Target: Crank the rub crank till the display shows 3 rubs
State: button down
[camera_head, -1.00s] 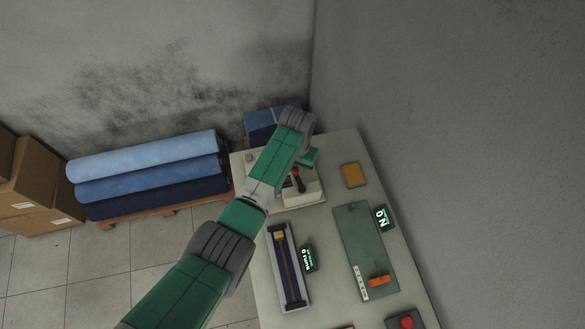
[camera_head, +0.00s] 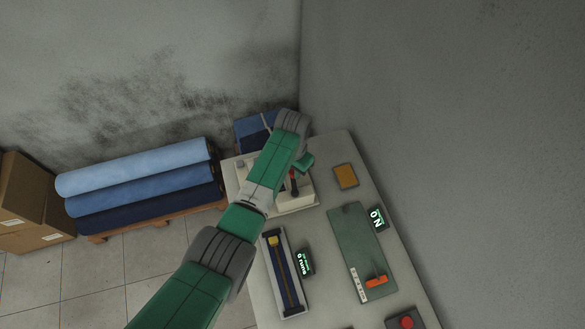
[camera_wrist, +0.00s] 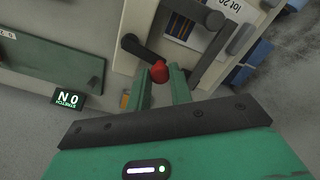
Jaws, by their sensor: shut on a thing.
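The crank (camera_wrist: 138,50) is a dark arm with a red knob (camera_wrist: 160,71) on its end, on a cream-white machine (camera_head: 293,206) at the far end of the table. In the wrist view my gripper (camera_wrist: 162,76) has its two green fingers on either side of the red knob, shut on it. In the head view my arm and wrist cover part of the machine; the red knob (camera_head: 293,173) shows beside my wrist. I cannot make out a rub count; a display reading 0 runs (camera_head: 304,263) stands by a neighbouring device.
A blue-bedded device (camera_head: 283,272) and a green plate (camera_head: 355,250) with an orange piece lie nearer on the table. A display (camera_head: 377,219) shows 0 N. Blue rolls (camera_head: 140,180) lie left.

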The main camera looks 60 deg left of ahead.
jog(key=c, duration=1.3)
grip_release()
jog(key=shift+o, duration=0.2)
notch_tip(320, 180, up, 8)
jog(key=shift+f, duration=0.1)
